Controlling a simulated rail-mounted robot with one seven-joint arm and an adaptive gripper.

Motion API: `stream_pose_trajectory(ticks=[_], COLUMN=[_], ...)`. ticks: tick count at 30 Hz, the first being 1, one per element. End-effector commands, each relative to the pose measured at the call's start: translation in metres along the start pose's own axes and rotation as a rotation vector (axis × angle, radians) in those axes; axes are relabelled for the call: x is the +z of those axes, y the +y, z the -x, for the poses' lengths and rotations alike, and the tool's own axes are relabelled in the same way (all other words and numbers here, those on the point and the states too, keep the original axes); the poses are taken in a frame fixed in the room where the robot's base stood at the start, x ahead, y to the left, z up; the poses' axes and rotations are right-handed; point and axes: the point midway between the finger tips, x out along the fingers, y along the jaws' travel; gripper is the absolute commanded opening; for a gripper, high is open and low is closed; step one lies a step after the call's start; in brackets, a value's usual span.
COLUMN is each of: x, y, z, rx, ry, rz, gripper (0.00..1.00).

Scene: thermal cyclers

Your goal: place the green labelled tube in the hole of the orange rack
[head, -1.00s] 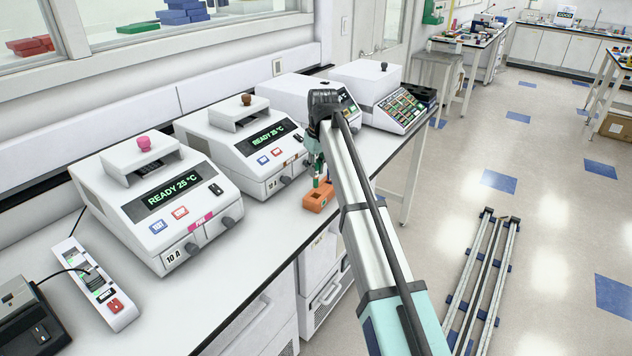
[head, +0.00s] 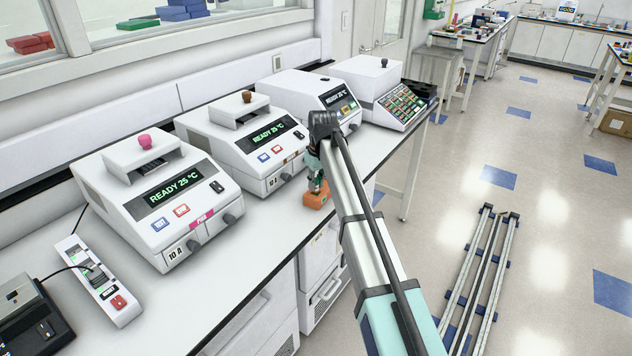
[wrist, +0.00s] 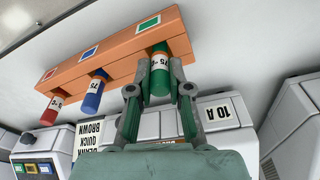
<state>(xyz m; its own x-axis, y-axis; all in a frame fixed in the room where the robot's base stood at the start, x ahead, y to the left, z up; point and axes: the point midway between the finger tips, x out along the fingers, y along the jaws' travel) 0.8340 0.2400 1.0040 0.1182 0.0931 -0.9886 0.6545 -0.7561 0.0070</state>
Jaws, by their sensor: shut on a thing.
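The orange rack (head: 315,201) stands on the bench in front of the second white machine. The wrist view shows the rack (wrist: 118,58) upside down, with red, blue and green square labels. My gripper (wrist: 157,80) is shut on the green tube (wrist: 160,62), which has a white label. One end of the tube meets the rack beside the green square; how deep it sits cannot be told. A red tube (wrist: 50,110) and a blue tube (wrist: 92,93) stick out of the rack by their matching squares. In the head view my gripper (head: 317,183) is right over the rack and hides part of it.
White thermal cyclers (head: 158,198) line the back of the bench, one (head: 245,144) close behind the rack. The bench's front edge is near the rack.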

Motion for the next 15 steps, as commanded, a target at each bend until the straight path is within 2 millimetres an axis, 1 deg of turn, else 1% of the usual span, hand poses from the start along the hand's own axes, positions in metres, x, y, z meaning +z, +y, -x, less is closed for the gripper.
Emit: stream_pose_trajectory(ticks=[1, 3, 11, 15], x=[0.0003, 0.0001, 0.0002, -0.0006], y=[-0.0001, 0.0000, 0.0000, 0.0001], z=[-0.0013, -0.0008, -0.0006, 0.0037], rx=[0.000, 0.000, 0.000, 0.000], ry=[0.000, 0.000, 0.000, 0.001], rz=[0.000, 0.000, 0.000, 0.000], gripper=[0.22, 0.43, 0.43, 0.43])
